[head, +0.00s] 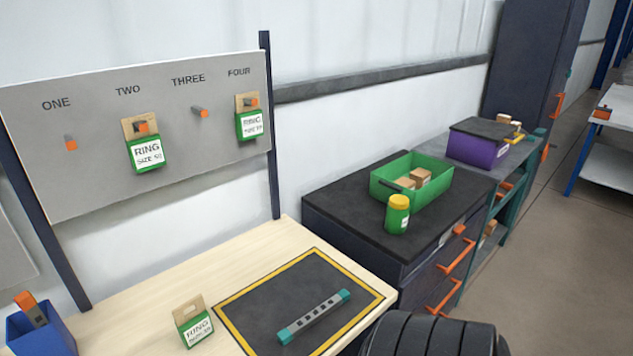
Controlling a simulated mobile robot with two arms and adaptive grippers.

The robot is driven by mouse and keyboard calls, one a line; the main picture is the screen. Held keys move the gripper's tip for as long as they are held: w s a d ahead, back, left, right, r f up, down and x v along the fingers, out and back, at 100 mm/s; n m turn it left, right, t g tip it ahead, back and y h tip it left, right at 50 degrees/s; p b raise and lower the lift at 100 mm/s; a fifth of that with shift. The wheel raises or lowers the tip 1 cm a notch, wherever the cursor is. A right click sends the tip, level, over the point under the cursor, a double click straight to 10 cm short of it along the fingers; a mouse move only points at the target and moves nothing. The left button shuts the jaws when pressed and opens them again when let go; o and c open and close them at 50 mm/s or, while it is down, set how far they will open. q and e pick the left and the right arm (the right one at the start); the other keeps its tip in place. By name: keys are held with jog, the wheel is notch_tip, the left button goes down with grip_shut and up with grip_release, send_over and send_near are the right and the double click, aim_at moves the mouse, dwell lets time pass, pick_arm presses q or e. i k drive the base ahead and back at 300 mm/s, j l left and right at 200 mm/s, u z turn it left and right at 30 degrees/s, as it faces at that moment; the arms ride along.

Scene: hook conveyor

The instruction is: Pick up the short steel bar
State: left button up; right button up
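The short steel bar (315,317) is grey with dark square marks along its side and teal ends. It lies flat and slanted on a black mat with a yellow border (233,328), on the light wooden bench top (205,273). The bar's near-left end points toward the bottom of the picture and its other end toward the right. Nothing touches or covers it from above. Neither of my grippers is in view.
A green-white ring packet (195,330) stands left of the mat. A blue bin (42,338) is at the bench's left. A pegboard (100,105) with hanging packets rises behind. A dark cabinet (335,205) carries a green crate (433,200) and a yellow-lidded jar (397,216).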

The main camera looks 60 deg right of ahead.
aim_at(286, 335)
jog(key=z, duration=1.9)
jog(key=l+u, duration=0.6)
jog(key=l, duration=0.2)
jog(key=k, duration=0.05)
